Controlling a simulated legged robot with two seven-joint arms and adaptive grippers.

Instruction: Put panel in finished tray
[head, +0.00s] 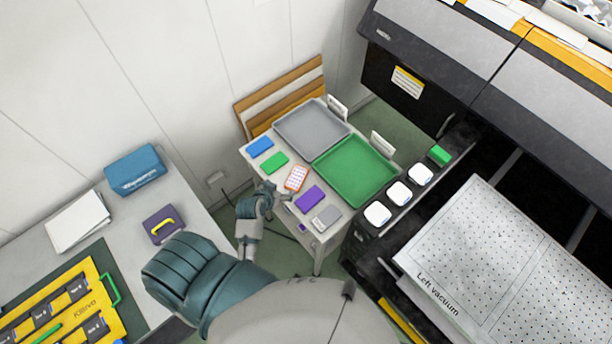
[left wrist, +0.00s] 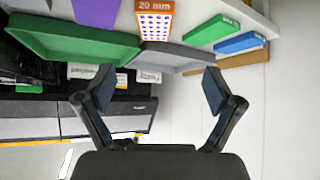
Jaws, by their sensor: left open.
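My left gripper (head: 266,193) is at the near left edge of the small table, beside an orange-and-white dotted block (head: 296,178). In the left wrist view the gripper (left wrist: 160,92) has its fingers spread, with nothing between them. A green tray (head: 340,190) and a grey tray (head: 292,133) lie side by side on that table, both empty. They also show in the left wrist view as the green tray (left wrist: 65,42) and the grey tray (left wrist: 175,58). I cannot tell which is the finished tray. A white dotted sheet (head: 490,265), possibly the panel, lies on the "Left vacuum" bed.
The small table also holds blue (head: 260,146), green (head: 275,162) and purple (head: 310,199) blocks. Several white-topped bottles (head: 398,194) line the machine's edge. A side table at left holds a blue box (head: 135,171) and a yellow rack (head: 65,310).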

